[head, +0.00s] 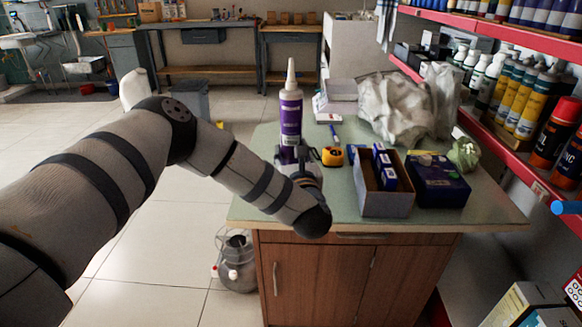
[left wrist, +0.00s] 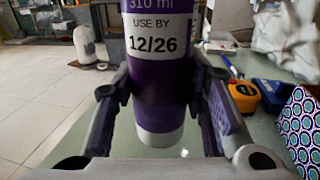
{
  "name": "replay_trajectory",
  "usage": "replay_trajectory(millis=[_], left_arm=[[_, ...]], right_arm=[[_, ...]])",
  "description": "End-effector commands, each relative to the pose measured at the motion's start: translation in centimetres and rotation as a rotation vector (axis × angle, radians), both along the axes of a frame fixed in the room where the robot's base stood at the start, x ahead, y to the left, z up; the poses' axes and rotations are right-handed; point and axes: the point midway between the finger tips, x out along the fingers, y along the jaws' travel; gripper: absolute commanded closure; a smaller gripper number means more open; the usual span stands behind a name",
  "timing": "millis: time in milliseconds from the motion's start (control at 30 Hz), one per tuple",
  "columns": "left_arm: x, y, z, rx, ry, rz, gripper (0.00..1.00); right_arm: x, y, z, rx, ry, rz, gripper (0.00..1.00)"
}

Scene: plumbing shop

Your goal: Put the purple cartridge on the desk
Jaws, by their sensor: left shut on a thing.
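The purple cartridge (head: 291,115) has a white nozzle pointing up and a pale label. It stands upright over the left part of the desk (head: 258,208), a wooden cabinet with a pale green top. My left gripper (head: 298,160) is shut on the cartridge near its lower end. In the left wrist view the cartridge (left wrist: 160,85) is between the two fingers (left wrist: 163,105), and its white base shows over the green top. I cannot tell whether the base touches the top. My right gripper is not in view.
On the desk are a yellow tape measure (head: 333,156), an open box with blue packs (head: 386,203), a dark blue box (head: 437,182) and crumpled plastic (head: 394,105). A red shelf with bottles (head: 525,100) stands at the right. The desk's front left is clear.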

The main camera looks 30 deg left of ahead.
Motion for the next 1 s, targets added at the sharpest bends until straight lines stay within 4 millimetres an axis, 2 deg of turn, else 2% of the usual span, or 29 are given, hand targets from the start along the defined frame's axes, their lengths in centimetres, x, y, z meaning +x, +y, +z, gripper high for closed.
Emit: replay_trajectory(millis=[100,233,567,600,667,1000], left_arm=[[0.4,0.9,-1.1,0.001,-0.003,0.001,1.0],[0.3,0.7,-3.8,0.002,0.001,0.001,1.0],[0.3,0.7,-4.1,0.001,-0.002,0.0,1.0],[0.3,0.7,-4.1,0.0,0.0,0.0,0.54],[0.3,0.7,-4.0,-0.001,-0.001,0.0,0.41],[0.3,0.6,-3.5,0.001,-0.004,0.0,0.41]], right_arm=[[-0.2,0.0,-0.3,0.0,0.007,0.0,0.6],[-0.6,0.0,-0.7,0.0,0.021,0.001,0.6],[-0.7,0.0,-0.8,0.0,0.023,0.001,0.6],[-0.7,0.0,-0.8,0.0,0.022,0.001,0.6],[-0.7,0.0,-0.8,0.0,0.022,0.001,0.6],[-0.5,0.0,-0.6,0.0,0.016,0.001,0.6]])
